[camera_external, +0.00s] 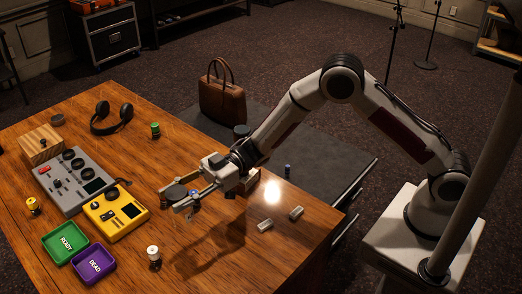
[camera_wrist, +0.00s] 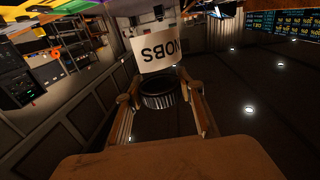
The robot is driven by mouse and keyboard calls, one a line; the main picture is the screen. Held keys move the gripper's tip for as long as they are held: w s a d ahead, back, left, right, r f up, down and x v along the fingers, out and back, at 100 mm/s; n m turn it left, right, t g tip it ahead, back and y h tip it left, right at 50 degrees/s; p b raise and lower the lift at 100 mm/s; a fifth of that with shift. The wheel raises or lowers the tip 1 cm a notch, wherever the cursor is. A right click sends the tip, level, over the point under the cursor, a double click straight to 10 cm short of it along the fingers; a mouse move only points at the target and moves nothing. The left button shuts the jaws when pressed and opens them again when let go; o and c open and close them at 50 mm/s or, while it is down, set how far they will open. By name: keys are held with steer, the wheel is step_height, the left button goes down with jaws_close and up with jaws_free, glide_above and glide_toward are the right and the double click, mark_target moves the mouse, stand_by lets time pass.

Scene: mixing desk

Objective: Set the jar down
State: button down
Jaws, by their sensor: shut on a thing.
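The jar has a dark round lid (camera_external: 175,192), seen between my fingers in the external view. In the wrist view its black ribbed lid (camera_wrist: 157,96) and a white label (camera_wrist: 155,50) with upside-down letters reading "NOBS" show. My gripper (camera_external: 173,198) is shut on the jar, with one finger on each side of it. It holds the jar over the wooden desk (camera_external: 185,145), with a shadow on the wood below. The jar's lower body is mostly hidden in the external view.
Left of my gripper are a yellow device (camera_external: 115,210), a grey mixer (camera_external: 75,180), a green READY tray (camera_external: 64,243) and a purple DEAD tray (camera_external: 94,264). A white-topped knob (camera_external: 154,257) stands in front. Two small pale blocks (camera_external: 265,225) lie to the right.

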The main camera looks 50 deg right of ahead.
mark_target(173, 226)
steer(key=shift+f, duration=2.75)
steer(key=shift+f, duration=0.1)
steer(key=shift+f, duration=1.75)
steer(key=shift+f, duration=0.15)
steer(key=c, duration=1.3)
jaws_free()
steer(key=s+d, duration=0.1)
steer(key=d, duration=1.1)
steer(key=shift+s, duration=0.15)
